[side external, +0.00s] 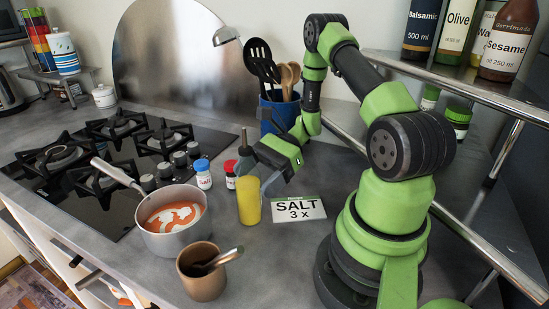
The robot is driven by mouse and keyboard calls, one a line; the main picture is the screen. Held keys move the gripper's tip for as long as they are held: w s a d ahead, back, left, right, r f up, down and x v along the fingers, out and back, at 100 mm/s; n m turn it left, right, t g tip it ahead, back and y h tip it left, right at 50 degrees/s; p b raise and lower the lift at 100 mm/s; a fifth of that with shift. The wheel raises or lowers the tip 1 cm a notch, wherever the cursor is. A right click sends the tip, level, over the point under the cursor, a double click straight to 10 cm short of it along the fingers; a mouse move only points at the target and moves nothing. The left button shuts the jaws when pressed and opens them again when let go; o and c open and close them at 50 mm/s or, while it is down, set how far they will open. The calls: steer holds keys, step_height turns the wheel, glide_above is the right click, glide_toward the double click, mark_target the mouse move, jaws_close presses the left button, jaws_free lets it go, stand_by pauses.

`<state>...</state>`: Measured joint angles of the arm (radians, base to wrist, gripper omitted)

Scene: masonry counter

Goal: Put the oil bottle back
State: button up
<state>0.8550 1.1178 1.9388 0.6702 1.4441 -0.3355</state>
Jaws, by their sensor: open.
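The oil bottle (249,205), with a yellow body, stands upright on the grey counter, right of the saucepan. A thin dark spout-like piece (243,138) rises above it, seemingly its top. My gripper (255,168) is at the bottle's upper part, reaching in from the right. Its jaws are open, with a finger on either side as far as I can see. The fingers hide the bottle's neck, and I cannot tell if they touch it.
A saucepan (172,232) of red soup, a brown cup with a spoon (202,275), two small jars (203,175) and a "SALT 3 x" card (298,208) surround the bottle. The hob (110,150) is left, a utensil pot (278,112) behind. A shelf (470,85) at upper right holds several labelled bottles.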

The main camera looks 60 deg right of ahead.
steer(key=v, duration=0.9)
steer(key=a+r+n+g+h, duration=0.55)
steer(key=a+r+n, duration=0.35)
steer(key=r, duration=0.3)
steer(key=s+a+r+n+t+h, duration=0.5)
steer(key=s+a+r+n+t, duration=0.2)
steer(key=a+r+n, duration=0.1)
steer(key=shift+a+n, duration=0.3)
steer(key=shift+n, duration=0.5)
